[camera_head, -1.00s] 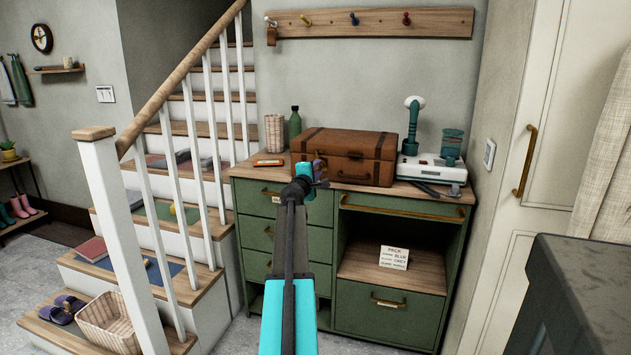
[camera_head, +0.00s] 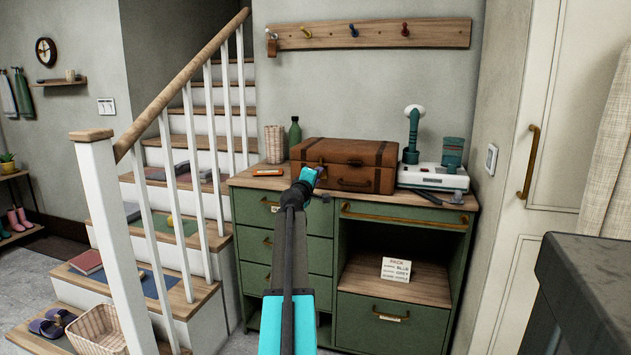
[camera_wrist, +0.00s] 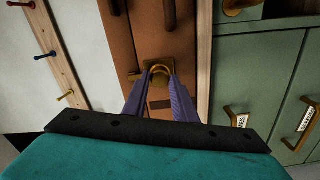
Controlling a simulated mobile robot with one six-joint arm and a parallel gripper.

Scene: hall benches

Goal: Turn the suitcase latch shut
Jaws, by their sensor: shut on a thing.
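The brown suitcase (camera_head: 371,153) lies closed on top of the green cabinet, its handle side facing me. In the wrist view its brown front (camera_wrist: 145,40) fills the middle. A brass latch (camera_wrist: 158,69) with a curved loop sits on that front. My gripper (camera_wrist: 160,80) has its two purple fingers on either side of the latch and is shut on it. In the head view my gripper (camera_head: 318,170) reaches the left part of the suitcase front, and my wrist hides the latch there.
The green cabinet (camera_head: 290,238) stands below, with brass drawer handles and an open shelf holding a note card (camera_head: 396,269). A white device (camera_head: 433,176) is right of the suitcase; a green bottle (camera_head: 295,131) and wicker cup (camera_head: 274,144) are left. Stairs rise at left.

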